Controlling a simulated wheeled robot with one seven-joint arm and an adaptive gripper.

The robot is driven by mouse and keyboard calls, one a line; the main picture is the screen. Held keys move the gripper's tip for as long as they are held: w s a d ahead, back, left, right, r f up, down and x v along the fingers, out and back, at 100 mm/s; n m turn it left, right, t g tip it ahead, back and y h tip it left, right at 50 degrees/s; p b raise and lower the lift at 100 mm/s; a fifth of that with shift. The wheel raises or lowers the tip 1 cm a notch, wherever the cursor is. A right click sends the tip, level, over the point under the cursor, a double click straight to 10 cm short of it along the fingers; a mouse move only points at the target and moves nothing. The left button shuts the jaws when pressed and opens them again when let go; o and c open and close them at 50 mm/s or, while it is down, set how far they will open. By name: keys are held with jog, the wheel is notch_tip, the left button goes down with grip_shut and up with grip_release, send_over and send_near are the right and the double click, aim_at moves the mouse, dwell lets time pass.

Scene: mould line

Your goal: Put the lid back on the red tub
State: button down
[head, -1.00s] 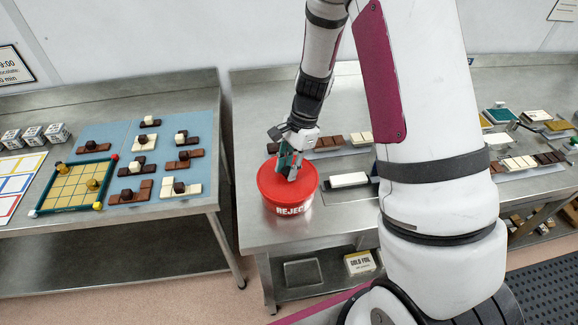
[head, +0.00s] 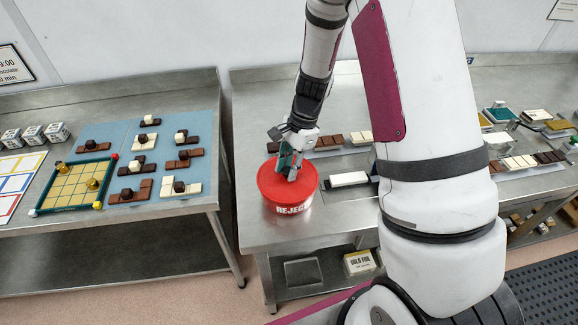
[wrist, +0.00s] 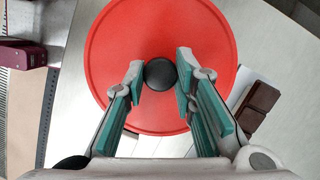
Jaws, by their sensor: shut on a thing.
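The red tub (head: 291,210), with white REJECT lettering on its side, stands near the left front corner of the middle steel table in the head view. The red lid (head: 269,184) is over its top; I cannot tell whether it is fully seated. In the wrist view the round lid (wrist: 160,30) fills the middle, with a black knob (wrist: 160,74) at its centre. My gripper (wrist: 160,77) has its teal-padded fingers on either side of the knob and is shut on it. In the head view my gripper (head: 289,170) points down onto the lid. The tub is hidden below the lid in the wrist view.
A white block (head: 348,179) lies on a dark tray right of the tub. Brown chocolate bars (head: 329,140) lie behind, and one (wrist: 258,102) shows close to the lid's right side. The left table (head: 150,225) holds a yellow grid board (head: 73,183) and chocolate pieces, across a gap.

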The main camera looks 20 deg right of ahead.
jog(key=c, duration=0.8)
grip_release()
jog(key=shift+o, duration=0.2)
jog(key=shift+r+p, duration=0.4)
jog(key=shift+r, duration=0.9)
jog(key=shift+r+p, duration=0.55)
jog(key=shift+r, duration=1.65)
jog(key=shift+c, duration=0.5)
grip_shut()
